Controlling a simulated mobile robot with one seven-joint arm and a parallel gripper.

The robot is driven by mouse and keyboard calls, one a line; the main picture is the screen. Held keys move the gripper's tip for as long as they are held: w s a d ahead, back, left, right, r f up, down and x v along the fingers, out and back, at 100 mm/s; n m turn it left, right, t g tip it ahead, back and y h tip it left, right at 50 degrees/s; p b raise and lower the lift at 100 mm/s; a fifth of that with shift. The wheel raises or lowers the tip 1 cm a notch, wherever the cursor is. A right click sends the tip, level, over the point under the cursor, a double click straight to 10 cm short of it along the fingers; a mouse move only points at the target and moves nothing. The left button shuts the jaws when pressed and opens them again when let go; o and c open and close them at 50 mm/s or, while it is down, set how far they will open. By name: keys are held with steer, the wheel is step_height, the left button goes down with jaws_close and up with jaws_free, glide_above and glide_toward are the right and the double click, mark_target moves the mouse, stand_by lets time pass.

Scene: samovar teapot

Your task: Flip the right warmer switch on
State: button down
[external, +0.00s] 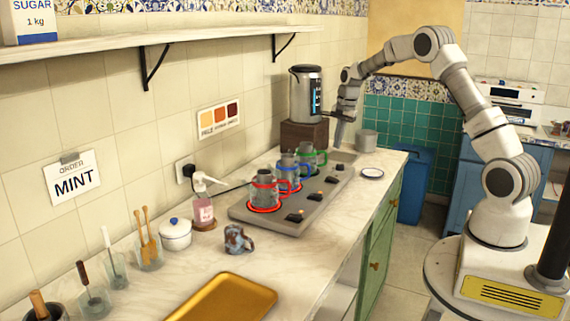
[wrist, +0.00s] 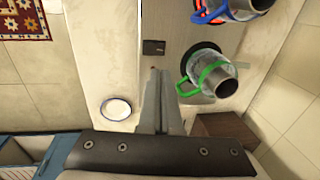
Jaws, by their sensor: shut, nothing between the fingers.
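A grey warmer panel (external: 290,212) on the counter bears three metal-and-glass pots with red (external: 264,188), blue (external: 286,170) and green (external: 308,154) handles. Red rings show under the red and blue pots. In the wrist view the disc (wrist: 196,68) under the green pot (wrist: 207,74) is dark. Small dark switches line the panel's front side; the right one (external: 332,180) also shows in the wrist view (wrist: 153,47), left of the green pot. My gripper (wrist: 158,73) is shut and empty, its tips just short of that switch in the picture. In the external view my gripper (external: 341,137) is above the panel's right end.
A golden tray (external: 225,299) and a mug (external: 238,239) are nearer the camera.

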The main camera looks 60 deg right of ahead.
glide_toward(333, 179)
steer(key=f, duration=0.1)
steer(key=w+f, duration=0.1)
steer(key=f, duration=0.1)
steer(key=w+f, duration=0.1)
steer(key=f, duration=0.1)
steer(key=shift+w+d, duration=0.1)
steer(key=shift+w, duration=0.15)
steer(key=shift+w+f, duration=0.15)
steer(key=shift+f, duration=0.55)
steer(key=shift+w+f, duration=0.15)
steer(key=shift+f, duration=0.1)
steer(key=shift+s+f, duration=0.1)
steer(key=shift+s, duration=0.15)
steer(key=shift+s, duration=0.7)
